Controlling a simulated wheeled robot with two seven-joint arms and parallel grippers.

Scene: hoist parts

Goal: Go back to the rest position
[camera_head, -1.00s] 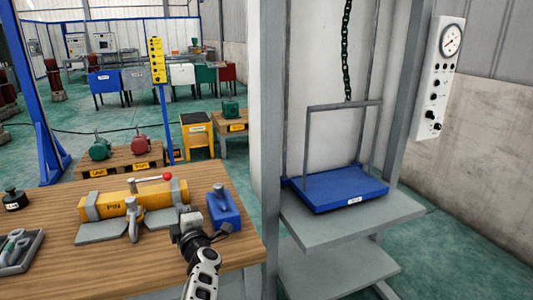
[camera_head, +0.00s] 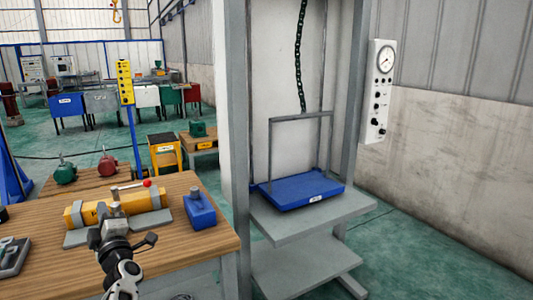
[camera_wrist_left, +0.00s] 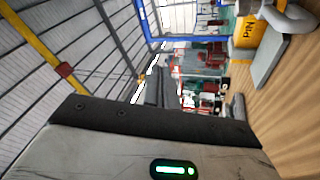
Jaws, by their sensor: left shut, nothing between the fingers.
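My left gripper (camera_head: 110,228) shows in the head view above the front of the wooden workbench (camera_head: 190,248), its arm coming up from the bottom edge. It is shut and holds nothing. Behind it lies a yellow block (camera_head: 146,200) marked PIN, with grey clamps and a red-knobbed lever (camera_head: 130,186); my gripper hides part of the fixture. I cannot tell whether the gripper touches it. The left wrist view looks sideways past the dark gripper body, with the yellow block (camera_wrist_left: 245,33) at the upper right. My right gripper is not in view.
A blue block (camera_head: 200,210) stands right of the fixture. A grey tray (camera_head: 12,258) with metal parts sits at the left edge. A grey frame holds a blue platform (camera_head: 300,190) below a chain (camera_head: 300,60). A gauge panel (camera_head: 380,90) hangs at the right.

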